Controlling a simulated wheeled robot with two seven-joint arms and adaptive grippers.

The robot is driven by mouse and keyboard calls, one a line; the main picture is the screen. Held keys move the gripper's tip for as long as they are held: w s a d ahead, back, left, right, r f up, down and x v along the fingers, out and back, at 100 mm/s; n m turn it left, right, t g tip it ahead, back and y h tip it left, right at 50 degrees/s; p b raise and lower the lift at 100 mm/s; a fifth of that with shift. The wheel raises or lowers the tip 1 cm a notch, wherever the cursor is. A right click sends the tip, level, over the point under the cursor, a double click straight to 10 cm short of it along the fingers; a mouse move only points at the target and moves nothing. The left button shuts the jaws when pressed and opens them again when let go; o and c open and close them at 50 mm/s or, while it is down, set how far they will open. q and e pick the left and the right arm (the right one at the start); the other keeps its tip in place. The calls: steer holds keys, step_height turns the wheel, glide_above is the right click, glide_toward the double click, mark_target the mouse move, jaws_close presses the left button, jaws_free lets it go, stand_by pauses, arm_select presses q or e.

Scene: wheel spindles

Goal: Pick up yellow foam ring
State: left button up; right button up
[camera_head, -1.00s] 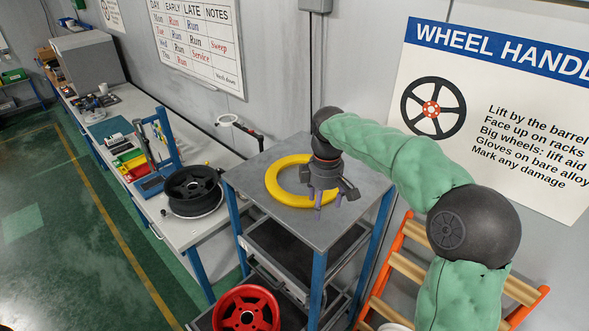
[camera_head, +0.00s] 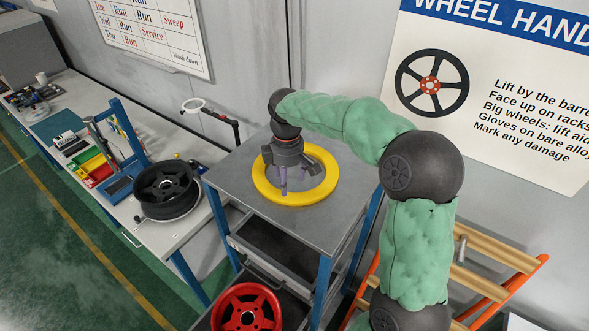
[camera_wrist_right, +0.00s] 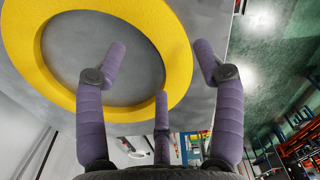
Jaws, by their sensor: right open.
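The yellow foam ring (camera_head: 322,188) lies flat on the grey top of a blue-legged shelf unit (camera_head: 222,172). My right gripper (camera_head: 283,186) is above the ring, its dark body over the ring's far left part and its purple fingers over the open middle. I cannot tell whether any finger touches the ring. My left gripper is not in view.
A red wheel (camera_head: 246,308) sits on a low shelf of the unit. A wall sign (camera_head: 500,90) is behind my arm. An orange rack with wooden bars (camera_head: 505,255) is at right.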

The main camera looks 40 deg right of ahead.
steer(key=shift+w+f, duration=0.1)
steer(key=shift+f, duration=0.15)
steer(key=f, duration=0.2)
steer(key=f+p, duration=0.1)
steer(key=f, duration=0.1)
steer(key=shift+s+a+f, duration=0.15)
steer(key=shift+s+f, duration=0.05)
steer(key=shift+f, duration=0.1)
steer(key=shift+w+f, duration=0.1)
steer(key=shift+f, duration=0.15)
steer(key=shift+c, duration=1.2)
steer(key=c, duration=0.5)
